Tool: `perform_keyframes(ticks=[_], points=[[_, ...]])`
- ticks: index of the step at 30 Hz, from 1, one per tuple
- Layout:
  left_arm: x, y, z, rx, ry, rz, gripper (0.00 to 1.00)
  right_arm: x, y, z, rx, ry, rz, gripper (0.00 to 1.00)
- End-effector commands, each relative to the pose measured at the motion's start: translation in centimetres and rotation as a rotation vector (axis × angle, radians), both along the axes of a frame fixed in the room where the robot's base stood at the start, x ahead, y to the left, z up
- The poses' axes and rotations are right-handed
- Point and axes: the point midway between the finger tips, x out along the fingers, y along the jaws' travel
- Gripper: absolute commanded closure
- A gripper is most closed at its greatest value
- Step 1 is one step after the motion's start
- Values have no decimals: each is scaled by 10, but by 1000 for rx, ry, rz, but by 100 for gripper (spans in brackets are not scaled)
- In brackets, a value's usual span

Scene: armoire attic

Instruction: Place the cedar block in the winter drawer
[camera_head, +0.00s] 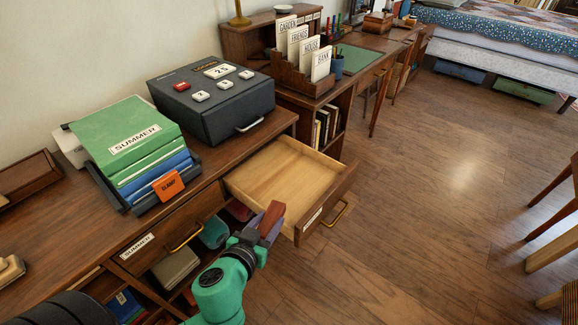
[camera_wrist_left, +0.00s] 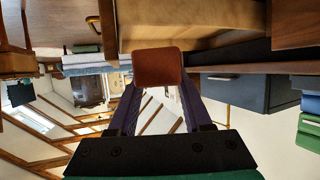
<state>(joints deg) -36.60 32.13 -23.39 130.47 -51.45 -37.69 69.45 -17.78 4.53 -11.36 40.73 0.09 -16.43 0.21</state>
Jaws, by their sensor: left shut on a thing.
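My left gripper (camera_head: 264,228) is shut on the reddish-brown cedar block (camera_head: 272,215), which points up from the jaws. The block also shows in the left wrist view (camera_wrist_left: 158,68), its end face between the two fingers. An open, empty drawer (camera_head: 283,171) of pale wood stands pulled out from the cabinet. Its front has a brass handle and a white label too small to read. The gripper and block are in front of the drawer's near left side in the head view; I cannot tell whether they touch it. My right gripper is not in view.
A drawer labelled SUMMER (camera_head: 160,233) is left of the open one, above shelves with boxes. A black case (camera_head: 212,102) and green and blue folders (camera_head: 130,145) stand on the cabinet top. A desk with a card rack (camera_head: 296,78) is beyond. Open floor lies right.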

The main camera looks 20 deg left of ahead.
Motion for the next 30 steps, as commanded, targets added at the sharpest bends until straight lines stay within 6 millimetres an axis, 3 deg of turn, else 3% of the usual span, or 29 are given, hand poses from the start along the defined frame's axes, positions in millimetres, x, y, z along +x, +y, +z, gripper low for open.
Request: perform_keyframes(ticks=[1,5,10,15,19,23,30], points=[[22,0,-7,6,-15,-27,100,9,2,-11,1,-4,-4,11],[85,2,-5,12,-20,-118,100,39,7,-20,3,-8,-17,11],[157,14,27,13,-19,-235,100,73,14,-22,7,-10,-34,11],[191,30,75,6,-12,-314,100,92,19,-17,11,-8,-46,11],[196,34,91,-1,-4,-340,100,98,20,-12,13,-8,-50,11],[195,34,67,-5,5,-346,100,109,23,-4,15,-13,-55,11],[194,33,-16,-7,4,-345,100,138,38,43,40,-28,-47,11]])
